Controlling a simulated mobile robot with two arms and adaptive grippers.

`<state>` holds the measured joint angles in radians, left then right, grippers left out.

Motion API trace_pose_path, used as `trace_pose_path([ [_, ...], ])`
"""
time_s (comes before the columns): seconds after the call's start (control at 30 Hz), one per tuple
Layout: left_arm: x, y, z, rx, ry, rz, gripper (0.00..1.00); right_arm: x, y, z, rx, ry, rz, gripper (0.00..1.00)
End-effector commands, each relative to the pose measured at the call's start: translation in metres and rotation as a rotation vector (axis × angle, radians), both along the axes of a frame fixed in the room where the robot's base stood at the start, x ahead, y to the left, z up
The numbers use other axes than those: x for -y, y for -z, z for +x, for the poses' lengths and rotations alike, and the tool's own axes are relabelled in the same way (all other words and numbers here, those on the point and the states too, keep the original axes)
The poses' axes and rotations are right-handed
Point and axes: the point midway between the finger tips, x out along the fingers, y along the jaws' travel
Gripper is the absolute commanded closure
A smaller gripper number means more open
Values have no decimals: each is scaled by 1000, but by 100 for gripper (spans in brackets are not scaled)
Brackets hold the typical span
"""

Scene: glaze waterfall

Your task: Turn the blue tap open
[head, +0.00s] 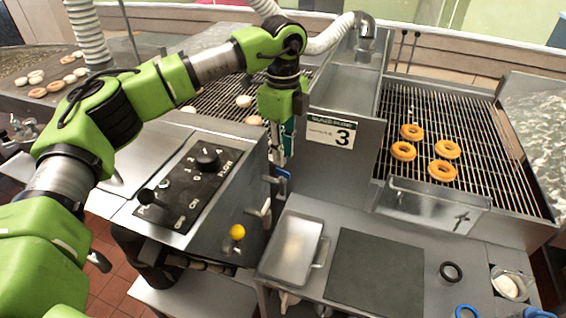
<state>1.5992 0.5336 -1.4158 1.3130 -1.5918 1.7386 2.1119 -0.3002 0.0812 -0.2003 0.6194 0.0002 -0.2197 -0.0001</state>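My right gripper is not in view.
A control panel (195,178) with black knobs lies left of the tap. A yellow ball knob (237,231) sits below. A metal tray (292,250) and dark mat (375,272) lie in front. A sign (331,132) reading 3 stands right. Several doughnuts lie on a rack (485,150).

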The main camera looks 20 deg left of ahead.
Motion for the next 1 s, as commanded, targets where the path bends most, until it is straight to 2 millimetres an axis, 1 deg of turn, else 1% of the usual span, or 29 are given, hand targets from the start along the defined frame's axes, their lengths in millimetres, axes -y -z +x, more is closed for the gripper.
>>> trace_pose_path([
  [0.03,1,-13,1,4,0,-1,80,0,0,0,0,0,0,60],
  [0.2,1,-46,1,2,1,0,80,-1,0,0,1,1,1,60],
  [0.3,0,-59,0,1,0,0,80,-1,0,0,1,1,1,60],
  [0.4,0,-67,0,1,0,0,80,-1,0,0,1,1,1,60],
  [0.53,0,-71,0,0,0,1,80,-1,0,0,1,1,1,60],
  [1.0,0,-70,0,0,0,0,80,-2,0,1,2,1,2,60],
])
